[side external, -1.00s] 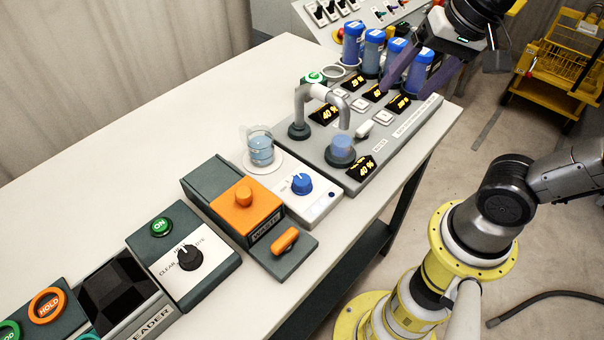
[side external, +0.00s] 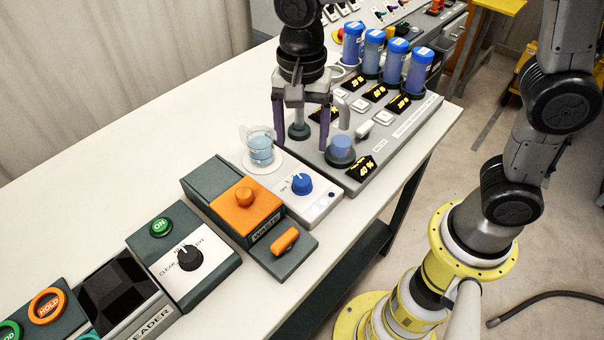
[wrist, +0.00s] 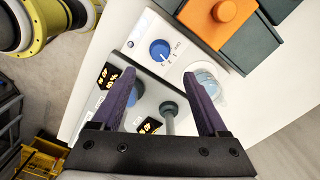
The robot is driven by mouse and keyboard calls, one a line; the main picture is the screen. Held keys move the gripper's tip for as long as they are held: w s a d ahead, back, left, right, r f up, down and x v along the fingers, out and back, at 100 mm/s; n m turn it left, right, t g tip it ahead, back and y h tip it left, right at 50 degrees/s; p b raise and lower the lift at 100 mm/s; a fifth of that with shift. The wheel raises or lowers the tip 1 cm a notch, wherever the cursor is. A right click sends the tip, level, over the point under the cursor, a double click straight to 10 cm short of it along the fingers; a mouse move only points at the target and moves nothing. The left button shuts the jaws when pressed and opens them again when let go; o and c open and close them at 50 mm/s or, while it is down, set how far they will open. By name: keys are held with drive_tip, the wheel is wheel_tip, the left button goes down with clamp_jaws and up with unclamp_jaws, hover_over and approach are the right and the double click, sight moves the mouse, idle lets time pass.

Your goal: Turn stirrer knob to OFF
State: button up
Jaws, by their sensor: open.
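The stirrer knob (side external: 302,183) is a blue dial on a white unit (side external: 321,206) beside the beaker plate, and its pointer direction is too small to read surely. In the wrist view the blue knob (wrist: 160,50) shows beyond the fingertips, near the top middle. My gripper (side external: 301,148) is open and empty, its two purple fingers pointing down behind the knob, above the grey dosing panel. In the wrist view the open fingers (wrist: 165,95) stand apart with the knob clear of them. Nothing touches the knob.
A glass beaker (side external: 261,150) with blue liquid stands on the unit's round plate, close to my gripper. Blue-capped bottles (side external: 374,52) stand at the back. A grey bent spout (side external: 343,108) is by my right finger. An orange-topped waste box (side external: 241,210) is left of the knob.

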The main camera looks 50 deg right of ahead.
sight(302, 179)
wheel_tip(302, 179, down, 11)
drive_tip(key=shift+f, duration=0.1)
idle(0.3)
clamp_jaws()
